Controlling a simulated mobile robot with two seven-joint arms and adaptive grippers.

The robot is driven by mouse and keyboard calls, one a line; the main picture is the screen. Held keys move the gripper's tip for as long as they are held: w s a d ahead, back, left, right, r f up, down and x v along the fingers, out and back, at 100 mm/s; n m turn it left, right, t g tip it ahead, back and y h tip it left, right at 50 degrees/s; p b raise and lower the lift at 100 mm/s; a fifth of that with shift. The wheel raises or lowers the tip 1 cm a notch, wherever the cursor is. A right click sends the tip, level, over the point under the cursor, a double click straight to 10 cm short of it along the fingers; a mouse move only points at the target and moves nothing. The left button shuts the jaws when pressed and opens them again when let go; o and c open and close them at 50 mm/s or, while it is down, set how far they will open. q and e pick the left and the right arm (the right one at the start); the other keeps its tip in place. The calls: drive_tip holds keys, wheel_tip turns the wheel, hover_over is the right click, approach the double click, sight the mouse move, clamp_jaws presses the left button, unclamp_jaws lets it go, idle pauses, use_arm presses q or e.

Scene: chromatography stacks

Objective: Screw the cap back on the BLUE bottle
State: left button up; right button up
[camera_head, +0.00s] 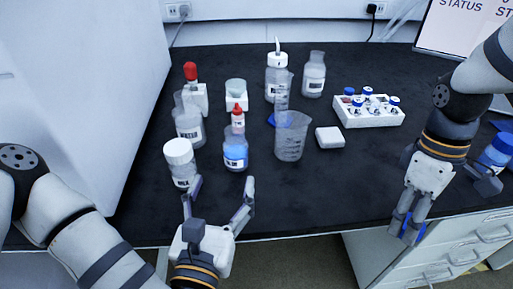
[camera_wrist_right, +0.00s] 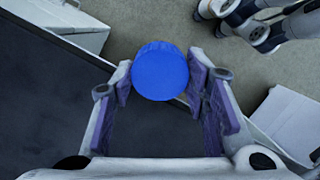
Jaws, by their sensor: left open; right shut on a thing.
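The blue bottle (camera_head: 235,151), holding blue liquid, stands upright on the dark bench in the head view. No cap shows on it; a small red-topped bottle stands right behind it. My left gripper (camera_head: 220,187) is open, its fingers pointing at the blue bottle from the front and a little short of it. My right gripper (camera_head: 408,232) is shut on a blue cap, held at the bench's front edge, far right of the bottle. The cap (camera_wrist_right: 160,70) shows between the fingertips in the right wrist view.
A white-capped bottle (camera_head: 180,161) stands close by the left finger. A beaker (camera_head: 290,143), a white block (camera_head: 329,137) and a vial rack (camera_head: 368,118) stand to the right. Another blue-capped bottle (camera_head: 496,150) is at the far right. The bench front between the grippers is clear.

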sight(233, 154)
use_arm(q)
drive_tip(key=x, duration=0.7)
drive_tip(key=x, duration=0.5)
drive_tip(key=shift+w, duration=0.1)
drive_tip(key=c, duration=1.4)
